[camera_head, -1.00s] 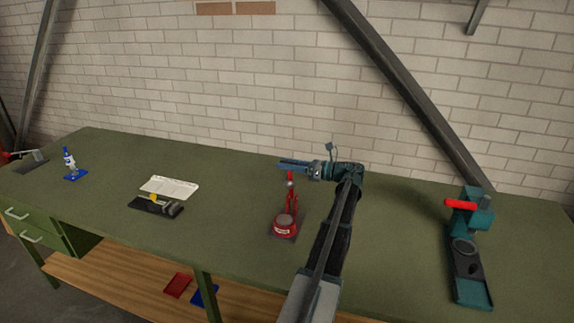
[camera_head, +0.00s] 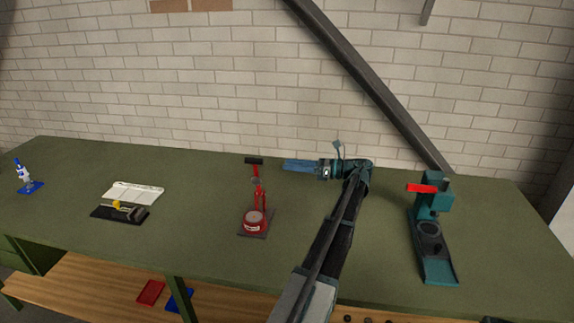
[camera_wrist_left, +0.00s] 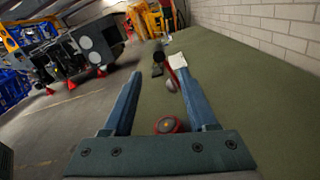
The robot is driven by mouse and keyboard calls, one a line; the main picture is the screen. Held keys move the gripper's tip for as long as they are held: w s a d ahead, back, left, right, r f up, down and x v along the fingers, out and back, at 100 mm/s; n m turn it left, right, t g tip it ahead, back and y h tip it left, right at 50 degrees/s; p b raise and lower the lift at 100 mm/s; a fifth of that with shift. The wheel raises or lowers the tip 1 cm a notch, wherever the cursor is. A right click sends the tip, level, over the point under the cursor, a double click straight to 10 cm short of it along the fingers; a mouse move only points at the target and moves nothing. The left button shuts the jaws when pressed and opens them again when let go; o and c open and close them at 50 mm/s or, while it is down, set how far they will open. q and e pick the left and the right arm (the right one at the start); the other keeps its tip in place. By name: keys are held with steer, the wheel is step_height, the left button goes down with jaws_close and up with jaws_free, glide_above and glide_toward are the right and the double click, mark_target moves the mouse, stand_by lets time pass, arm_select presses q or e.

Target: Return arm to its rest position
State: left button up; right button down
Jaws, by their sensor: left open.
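My left arm (camera_head: 330,235) reaches up from the bottom edge in the head view, over the green workbench (camera_head: 70,190). My left gripper (camera_head: 285,166) has blue fingers pointing left toward the back of the bench. It is open and empty, and the wrist view shows its two fingers spread (camera_wrist_left: 158,75). The red press (camera_head: 254,218), with a black-ended lever, stands just left of the gripper, apart from it in the head view. In the wrist view the red press (camera_wrist_left: 167,125) appears between and beyond the fingers. My right gripper is not in view.
A teal press with a red handle (camera_head: 433,215) stands right of the arm. Red (camera_head: 150,292) and blue trays lie on the lower shelf. A brick wall (camera_head: 220,110) is behind.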

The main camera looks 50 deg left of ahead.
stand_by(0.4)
